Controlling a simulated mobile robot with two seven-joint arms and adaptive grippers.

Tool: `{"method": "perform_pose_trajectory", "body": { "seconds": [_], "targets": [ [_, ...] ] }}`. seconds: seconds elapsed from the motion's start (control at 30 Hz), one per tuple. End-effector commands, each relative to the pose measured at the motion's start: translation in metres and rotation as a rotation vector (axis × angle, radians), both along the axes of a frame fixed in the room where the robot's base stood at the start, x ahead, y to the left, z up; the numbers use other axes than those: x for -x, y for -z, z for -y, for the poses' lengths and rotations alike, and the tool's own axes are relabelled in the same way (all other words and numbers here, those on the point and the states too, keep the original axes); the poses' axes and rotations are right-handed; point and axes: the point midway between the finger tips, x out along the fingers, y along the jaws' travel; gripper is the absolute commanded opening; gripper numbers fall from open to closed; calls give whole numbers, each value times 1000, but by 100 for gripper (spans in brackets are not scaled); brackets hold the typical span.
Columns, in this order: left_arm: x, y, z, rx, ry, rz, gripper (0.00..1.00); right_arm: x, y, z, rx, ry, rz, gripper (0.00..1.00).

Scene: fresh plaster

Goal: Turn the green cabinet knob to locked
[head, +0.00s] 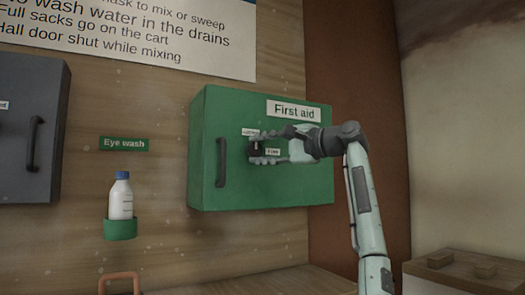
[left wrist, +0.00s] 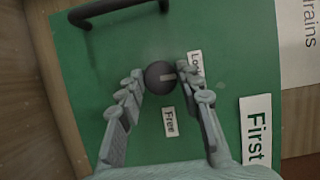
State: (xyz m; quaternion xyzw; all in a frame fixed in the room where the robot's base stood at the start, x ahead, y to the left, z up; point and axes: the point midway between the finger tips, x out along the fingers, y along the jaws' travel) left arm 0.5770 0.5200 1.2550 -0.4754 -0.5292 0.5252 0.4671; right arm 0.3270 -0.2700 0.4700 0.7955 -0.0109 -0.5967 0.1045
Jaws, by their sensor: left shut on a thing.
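The green cabinet (head: 215,120) with a "First aid" sign hangs on the wall in the head view. Its dark round knob (head: 257,148) is partly hidden by my left gripper (head: 264,148). In the left wrist view, the knob (left wrist: 157,73) sits between the fingertips of my left gripper (left wrist: 160,80), which is shut on it. A pale mark on the knob points right there, roughly toward the partly covered "Lo…" label (left wrist: 195,62). The "Free" label (left wrist: 169,121) is below the knob in that view. My right gripper is not in view.
The cabinet's dark handle (head: 222,162) is left of the knob. A grey cabinet (head: 50,150) hangs at far left. An eye-wash bottle (head: 121,200) stands in a green holder (head: 120,230). A wooden box (head: 465,270) is at lower right.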

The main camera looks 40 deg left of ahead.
Motion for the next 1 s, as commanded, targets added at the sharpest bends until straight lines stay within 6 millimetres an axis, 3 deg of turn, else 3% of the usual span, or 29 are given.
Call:
{"method": "perform_pose_trajectory", "body": {
  "seconds": [0.27,0.3,0.43,0.77,1.0],
  "targets": [
    [0,0,0,0,2,5,0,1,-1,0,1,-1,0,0],
    [0,0,0,0,2,5,39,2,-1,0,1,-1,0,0],
    [0,0,0,1,1,4,55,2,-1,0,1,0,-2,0],
    [-1,0,3,1,2,2,55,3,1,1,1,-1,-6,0],
    [-6,0,38,0,5,2,55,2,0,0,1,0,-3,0]
  ]
}}
